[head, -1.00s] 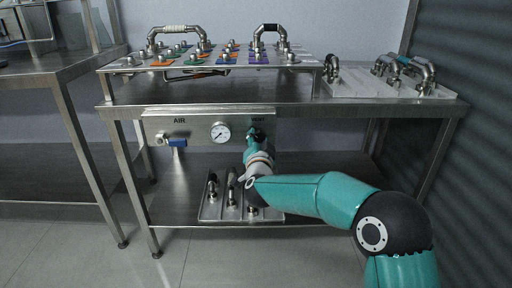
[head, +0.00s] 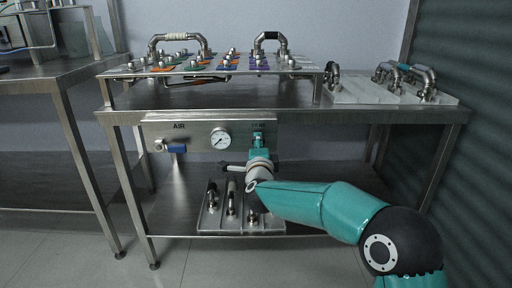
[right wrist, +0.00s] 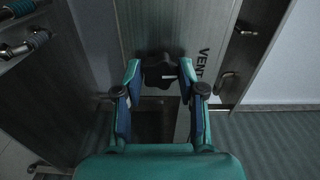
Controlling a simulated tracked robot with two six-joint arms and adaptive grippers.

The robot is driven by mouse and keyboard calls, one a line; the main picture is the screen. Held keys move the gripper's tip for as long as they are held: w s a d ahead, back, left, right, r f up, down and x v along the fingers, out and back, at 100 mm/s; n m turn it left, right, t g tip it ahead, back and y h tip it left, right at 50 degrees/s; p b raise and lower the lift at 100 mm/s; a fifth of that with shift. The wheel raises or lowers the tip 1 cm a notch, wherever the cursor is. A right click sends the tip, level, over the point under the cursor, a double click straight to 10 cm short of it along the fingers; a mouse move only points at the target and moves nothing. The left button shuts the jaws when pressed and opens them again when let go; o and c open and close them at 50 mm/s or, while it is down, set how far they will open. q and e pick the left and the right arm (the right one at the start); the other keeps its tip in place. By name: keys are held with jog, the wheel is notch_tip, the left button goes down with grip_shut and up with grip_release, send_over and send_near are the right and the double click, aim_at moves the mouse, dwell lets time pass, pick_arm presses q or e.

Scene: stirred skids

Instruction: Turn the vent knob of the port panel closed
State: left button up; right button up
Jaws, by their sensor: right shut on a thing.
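The port panel (head: 200,145) is a steel plate under the upper bench top, lettered AIR and VENT. In the right wrist view the vent knob (right wrist: 160,72) is black and lobed, with a white mark pointing right, toward the VENT lettering. My right gripper (right wrist: 160,70) is shut on the knob, one finger on each side. In the head view my right gripper (head: 258,140) covers the knob and part of the VENT label. My left gripper is not in view.
A gauge (head: 220,138) and a blue-handled air valve (head: 176,149) are on the panel left of my gripper. A tray with pipe fittings (head: 240,222) stands on the lower shelf, close below my arm. A board with pipes and coloured tiles (head: 205,70) stands on the bench.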

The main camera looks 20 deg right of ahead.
jog(key=shift+f+m, duration=0.25)
jog(key=shift+m, duration=0.15)
jog(key=o, duration=1.1)
jog(key=shift+r, duration=0.1)
jog(key=v, duration=1.2)
jog(key=shift+d, duration=0.1)
